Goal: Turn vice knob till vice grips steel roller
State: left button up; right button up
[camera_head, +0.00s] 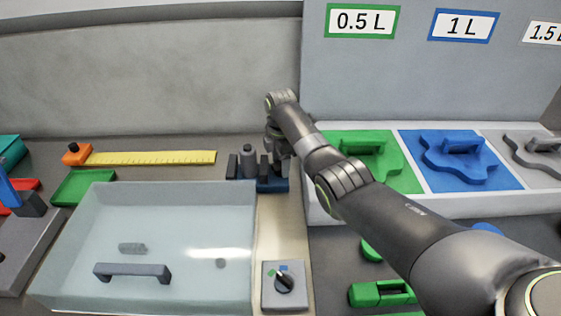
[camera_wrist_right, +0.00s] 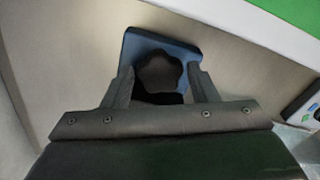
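The vice (camera_head: 272,185) has a blue base and dark jaws and stands behind the clear-lidded box, near the back wall. The grey steel roller (camera_head: 248,157) stands upright between the jaws; I cannot tell whether both jaws touch it. My right gripper (camera_head: 279,160) is at the right end of the vice, partly hiding it. In the right wrist view, the black lobed vice knob (camera_wrist_right: 160,72) lies between the two fingers of my right gripper (camera_wrist_right: 162,80), in front of the blue base. Narrow gaps show beside the knob, so the fingers look open around it. My left gripper is out of view.
A clear-lidded box (camera_head: 190,200) with a dark handle fills the front left. A switch panel (camera_head: 283,285) sits to its right. A yellow ruler (camera_head: 150,158) lies behind the box.

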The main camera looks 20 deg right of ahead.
jog(key=c, duration=0.7)
jog(key=shift+o, duration=0.2)
jog(key=shift+r+m+p, duration=0.2)
jog(key=shift+m+p, duration=0.95)
jog(key=shift+m, duration=0.15)
jog(key=m+p, duration=0.1)
jog(key=m, duration=0.1)
jog(key=shift+m+p, duration=0.3)
jog(key=m+p, duration=0.1)
jog(key=m, duration=0.3)
jog(key=shift+f+m+p, duration=0.1)
jog(key=shift+m+p, duration=0.2)
jog(key=m+p, duration=0.1)
jog(key=m, duration=0.4)
jog(key=shift+m, duration=0.3)
